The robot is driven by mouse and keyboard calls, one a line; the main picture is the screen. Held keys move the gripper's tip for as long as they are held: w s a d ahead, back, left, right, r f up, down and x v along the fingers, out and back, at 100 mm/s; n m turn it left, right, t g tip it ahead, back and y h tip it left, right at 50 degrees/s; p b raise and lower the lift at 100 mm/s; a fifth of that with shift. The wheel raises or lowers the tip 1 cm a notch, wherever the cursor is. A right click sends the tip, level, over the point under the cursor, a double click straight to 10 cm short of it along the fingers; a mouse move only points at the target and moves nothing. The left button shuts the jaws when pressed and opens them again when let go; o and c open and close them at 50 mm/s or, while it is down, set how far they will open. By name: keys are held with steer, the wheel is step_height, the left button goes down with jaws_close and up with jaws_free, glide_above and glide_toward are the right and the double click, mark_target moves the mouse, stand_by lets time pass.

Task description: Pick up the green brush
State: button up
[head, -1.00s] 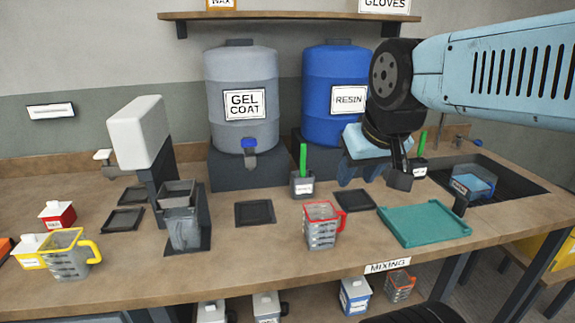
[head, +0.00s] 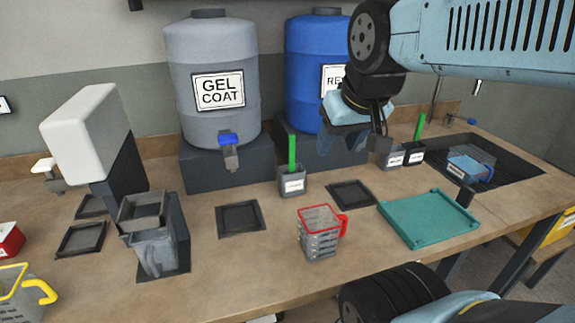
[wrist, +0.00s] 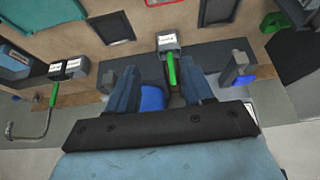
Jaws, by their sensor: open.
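A green brush (head: 292,152) stands upright in a small grey labelled cup (head: 292,184) in front of the barrels. A second green brush (head: 419,127) stands by two cups near the sink. My gripper (head: 340,142) is open and empty, above the bench, right of the first brush and higher than its cup. In the wrist view the first brush (wrist: 172,70) shows between the two blue fingers, beyond their tips, with its cup (wrist: 168,43). It is not touched, as far as I can see. The second brush (wrist: 53,95) is at the left there.
The grey gel coat barrel (head: 210,85) and blue resin barrel (head: 305,70) stand behind on dark blocks. A red-rimmed jug (head: 320,232), a teal tray (head: 428,218) and dark square trays (head: 240,218) lie in front. A dispenser (head: 100,140) stands left.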

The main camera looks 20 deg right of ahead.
steer(key=g, duration=0.6)
glide_above(294, 135)
step_height(294, 135, down, 2)
steer(key=shift+f, duration=0.25)
step_height(294, 135, down, 8)
steer(key=shift+r, duration=0.2)
steer(key=shift+w+a+f, duration=0.1)
steer(key=shift+a+f, duration=0.05)
steer(key=shift+f, duration=1.2)
steer(key=shift+w+a+f, duration=0.1)
steer(key=shift+f, duration=1.2)
jaws_close()
